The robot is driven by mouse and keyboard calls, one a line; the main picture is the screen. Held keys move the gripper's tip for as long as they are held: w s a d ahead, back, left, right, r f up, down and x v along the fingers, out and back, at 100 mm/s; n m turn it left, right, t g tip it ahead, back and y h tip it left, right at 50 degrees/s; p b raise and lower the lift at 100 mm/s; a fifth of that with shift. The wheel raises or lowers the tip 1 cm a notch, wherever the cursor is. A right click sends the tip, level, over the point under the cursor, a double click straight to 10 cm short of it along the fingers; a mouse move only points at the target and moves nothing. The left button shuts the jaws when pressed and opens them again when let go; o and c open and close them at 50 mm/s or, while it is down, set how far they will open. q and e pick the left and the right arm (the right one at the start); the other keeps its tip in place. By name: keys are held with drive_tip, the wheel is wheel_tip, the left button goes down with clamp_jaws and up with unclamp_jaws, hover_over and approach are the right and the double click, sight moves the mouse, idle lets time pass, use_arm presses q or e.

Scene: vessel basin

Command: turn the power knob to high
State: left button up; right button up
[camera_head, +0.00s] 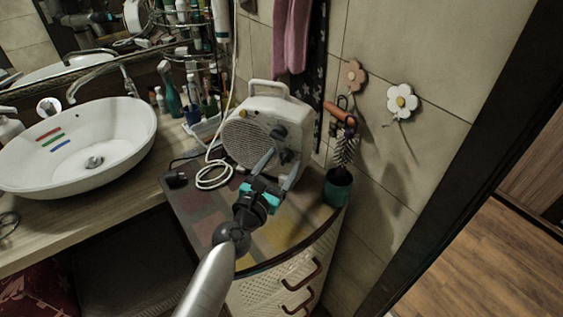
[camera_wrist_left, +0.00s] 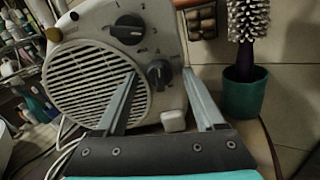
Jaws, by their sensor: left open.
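A white fan heater (camera_head: 258,136) with a round grille and a top handle stands on the corner cabinet. In the left wrist view its front (camera_wrist_left: 165,105) carries two dark knobs: an upper knob (camera_wrist_left: 127,29) and a lower knob (camera_wrist_left: 158,74). The markings around them are too small to read, so I cannot tell which is the power knob. My left gripper (camera_head: 282,160) is open in front of the heater. In the wrist view its two fingers lie on either side of the lower knob; contact is not clear. My right gripper is not in view.
A dark green cup (camera_head: 338,187) with a brush stands right of the heater, close to my gripper. A white cable (camera_head: 214,174) lies coiled on the left. A sink basin (camera_head: 80,150) and bottles are further left. The cabinet top (camera_head: 268,240) is clear in front.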

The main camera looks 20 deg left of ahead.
use_arm(q)
clamp_jaws()
idle(0.7)
